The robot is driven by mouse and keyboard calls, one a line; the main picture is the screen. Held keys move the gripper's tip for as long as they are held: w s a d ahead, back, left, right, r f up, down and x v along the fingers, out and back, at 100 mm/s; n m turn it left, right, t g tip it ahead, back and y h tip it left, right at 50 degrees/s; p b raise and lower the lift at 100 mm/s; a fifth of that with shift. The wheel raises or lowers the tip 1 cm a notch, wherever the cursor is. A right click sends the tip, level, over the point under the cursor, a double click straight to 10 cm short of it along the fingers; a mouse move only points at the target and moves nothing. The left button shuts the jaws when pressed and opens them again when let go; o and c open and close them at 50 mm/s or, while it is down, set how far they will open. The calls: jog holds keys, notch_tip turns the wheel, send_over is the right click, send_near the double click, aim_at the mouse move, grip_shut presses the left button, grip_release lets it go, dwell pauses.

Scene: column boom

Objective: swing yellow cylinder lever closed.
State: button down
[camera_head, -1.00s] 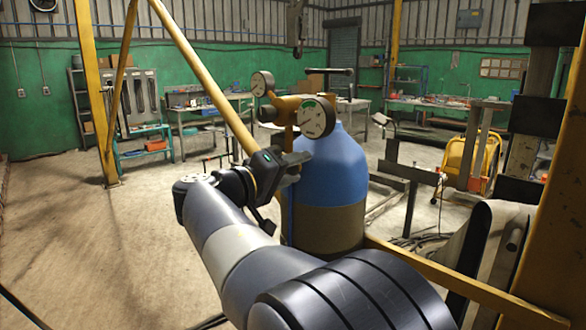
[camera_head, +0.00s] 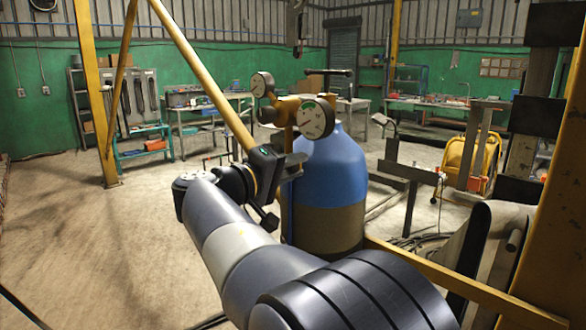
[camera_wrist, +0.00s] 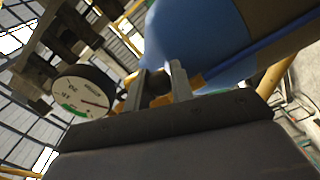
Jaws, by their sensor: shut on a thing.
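A blue gas cylinder (camera_head: 335,175) with a brown lower part stands upright in the middle of the head view. My gripper (camera_head: 294,164) is at the cylinder's near left shoulder, below the gauges. In the wrist view my gripper's fingers (camera_wrist: 160,88) are closed about a small dark piece with yellow beside it, seemingly the yellow cylinder lever. The lever itself is mostly hidden by the fingers. The near gauge (camera_wrist: 84,92) is left of the fingers there.
Yellow slanted poles (camera_head: 205,75) rise behind my gripper at left. A yellow rail (camera_head: 440,280) and a dark roller with a belt (camera_head: 490,240) are at right. Workbenches (camera_head: 205,110) stand far back. The floor at left is clear.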

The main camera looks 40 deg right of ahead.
jog(key=shift+r+n, duration=0.25)
jog(key=shift+n, duration=0.35)
jog(key=c, duration=1.2)
grip_release()
jog(key=shift+a, duration=0.15)
jog(key=a+b, duration=0.1)
jog(key=a, duration=0.9)
jog(key=shift+s+a, duration=0.25)
jog(key=shift+s, duration=0.15)
jog(key=shift+d, duration=0.1)
